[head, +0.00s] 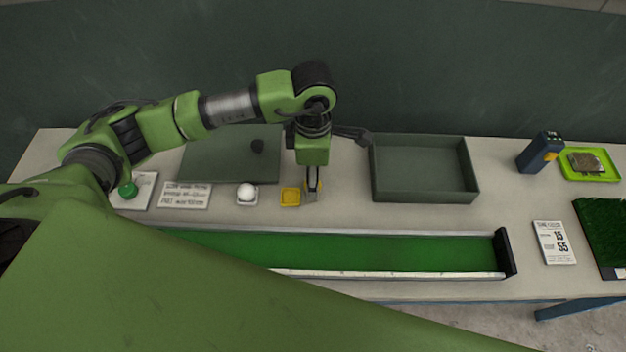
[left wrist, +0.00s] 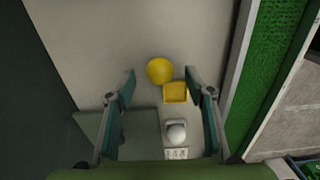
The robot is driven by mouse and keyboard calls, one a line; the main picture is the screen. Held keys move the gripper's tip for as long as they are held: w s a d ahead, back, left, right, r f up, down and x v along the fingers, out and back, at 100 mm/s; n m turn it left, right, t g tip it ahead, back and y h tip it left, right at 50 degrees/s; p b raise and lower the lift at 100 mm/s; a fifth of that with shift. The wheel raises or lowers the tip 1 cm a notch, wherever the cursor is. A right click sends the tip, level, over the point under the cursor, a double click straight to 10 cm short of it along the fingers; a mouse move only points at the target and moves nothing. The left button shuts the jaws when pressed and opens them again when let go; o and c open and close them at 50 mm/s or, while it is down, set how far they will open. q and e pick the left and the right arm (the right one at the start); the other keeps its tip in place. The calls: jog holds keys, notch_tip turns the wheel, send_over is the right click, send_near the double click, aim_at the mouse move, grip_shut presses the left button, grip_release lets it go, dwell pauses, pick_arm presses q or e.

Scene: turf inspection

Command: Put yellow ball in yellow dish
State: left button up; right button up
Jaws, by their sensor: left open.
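The yellow ball (left wrist: 160,70) rests on the table just beyond the fingertips of my left gripper in the left wrist view. In the head view the fingers mostly hide it, with a little yellow showing. The small square yellow dish (head: 290,197) sits beside the ball and looks empty. It also shows in the left wrist view (left wrist: 175,92), close to the right fingertip. My left gripper (head: 312,192) points down over the ball, open, with nothing held. It also shows in the left wrist view (left wrist: 160,80). My right gripper is not in view.
A white ball (head: 247,191) sits in a white dish left of the yellow dish. A green ball (head: 128,189) is further left. A grey tray (head: 424,195) stands to the right. A green turf track (head: 380,250) runs along the front. A dark mat (head: 215,160) lies behind.

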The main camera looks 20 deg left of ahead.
pick_arm(q)
jog(key=shift+f, duration=1.15)
jog(key=shift+a, duration=0.1)
jog(key=c, duration=1.3)
jog(key=shift+r, duration=0.15)
